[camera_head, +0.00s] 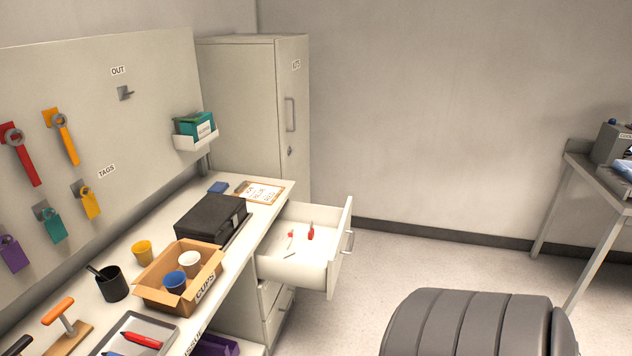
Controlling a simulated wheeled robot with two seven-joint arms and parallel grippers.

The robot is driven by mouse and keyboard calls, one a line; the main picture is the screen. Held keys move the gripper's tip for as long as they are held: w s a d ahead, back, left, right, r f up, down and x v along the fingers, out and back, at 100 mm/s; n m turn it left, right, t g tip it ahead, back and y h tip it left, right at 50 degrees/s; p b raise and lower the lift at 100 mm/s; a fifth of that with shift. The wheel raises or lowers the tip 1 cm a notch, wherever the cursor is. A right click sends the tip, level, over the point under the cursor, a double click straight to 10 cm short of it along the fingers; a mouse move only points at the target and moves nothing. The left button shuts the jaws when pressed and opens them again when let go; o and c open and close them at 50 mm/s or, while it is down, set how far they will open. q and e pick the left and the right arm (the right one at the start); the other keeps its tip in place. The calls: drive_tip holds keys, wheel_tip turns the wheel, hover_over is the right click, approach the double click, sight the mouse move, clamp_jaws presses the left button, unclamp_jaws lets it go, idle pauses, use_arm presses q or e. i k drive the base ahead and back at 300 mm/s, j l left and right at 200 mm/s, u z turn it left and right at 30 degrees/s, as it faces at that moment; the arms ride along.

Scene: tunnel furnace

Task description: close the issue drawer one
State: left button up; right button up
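The open drawer (308,271) sticks out from under the right end of the counter. It is white inside and holds a few small items, some of them red (311,232). Its front panel (341,248) faces right and carries a metal handle (350,241). I cannot read any label on this drawer. Below it, another drawer (279,317) in the same unit looks shut. Neither of my grippers is in view.
The counter (262,216) holds a cardboard box of cups (150,293), a black case (207,219), a dark pen cup (112,285) and a tray (161,324). A tall cabinet (245,100) stands behind. A grey rounded object (470,325) occupies the front right. Floor (400,268) right of the drawer is clear.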

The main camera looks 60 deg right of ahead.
sight(315, 263)
drive_tip(key=z, duration=1.95)
